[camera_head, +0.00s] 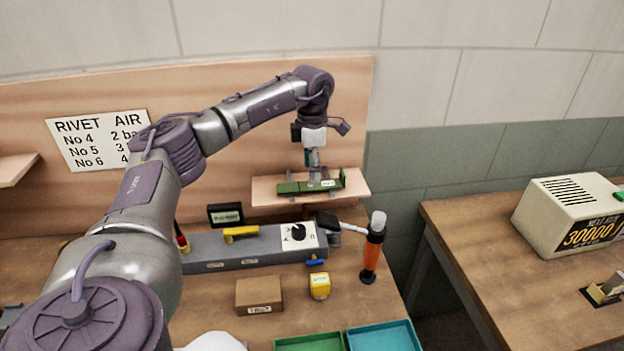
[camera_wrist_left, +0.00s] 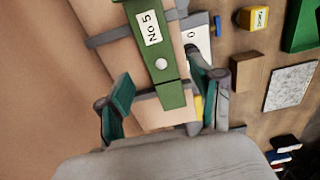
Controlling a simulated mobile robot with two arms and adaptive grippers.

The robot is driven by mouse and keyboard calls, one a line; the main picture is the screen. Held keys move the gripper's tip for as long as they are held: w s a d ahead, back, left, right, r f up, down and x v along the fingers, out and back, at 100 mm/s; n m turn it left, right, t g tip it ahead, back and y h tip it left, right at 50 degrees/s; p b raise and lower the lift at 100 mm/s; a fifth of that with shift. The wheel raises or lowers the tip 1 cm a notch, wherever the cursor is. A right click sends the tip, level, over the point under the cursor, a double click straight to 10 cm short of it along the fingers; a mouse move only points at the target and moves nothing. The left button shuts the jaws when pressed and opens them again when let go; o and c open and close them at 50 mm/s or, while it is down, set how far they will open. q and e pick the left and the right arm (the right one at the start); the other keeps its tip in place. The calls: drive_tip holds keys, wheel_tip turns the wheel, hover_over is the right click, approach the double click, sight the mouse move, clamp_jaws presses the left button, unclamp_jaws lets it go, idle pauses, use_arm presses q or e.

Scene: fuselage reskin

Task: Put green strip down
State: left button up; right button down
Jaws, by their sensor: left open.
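The green strip (camera_head: 294,187), labelled "No 5", lies along the small wooden wall shelf (camera_head: 263,197). In the left wrist view the green strip (camera_wrist_left: 146,42) has a round pale spot near its end, and grey bands cross the shelf beneath it. My left gripper (camera_head: 313,178) points down over the strip. In the left wrist view the left gripper's two green-padded fingers (camera_wrist_left: 163,100) are spread apart, one on each side of the strip's end, with gaps visible. My right gripper is out of view.
Below the shelf stand a grey tool box (camera_head: 215,251) with a dial and an orange-and-black cylinder (camera_head: 372,250). A brown box (camera_head: 259,294), a yellow box (camera_head: 319,286), a green tray (camera_head: 309,343) and a teal tray (camera_head: 383,337) occupy the bench front.

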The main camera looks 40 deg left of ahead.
use_arm(q)
wheel_tip(320, 180, up, 9)
drive_tip(key=b, duration=0.1)
drive_tip(key=shift+r+b, duration=0.2)
drive_tip(key=shift+b, duration=0.1)
drive_tip(key=shift+f, duration=0.1)
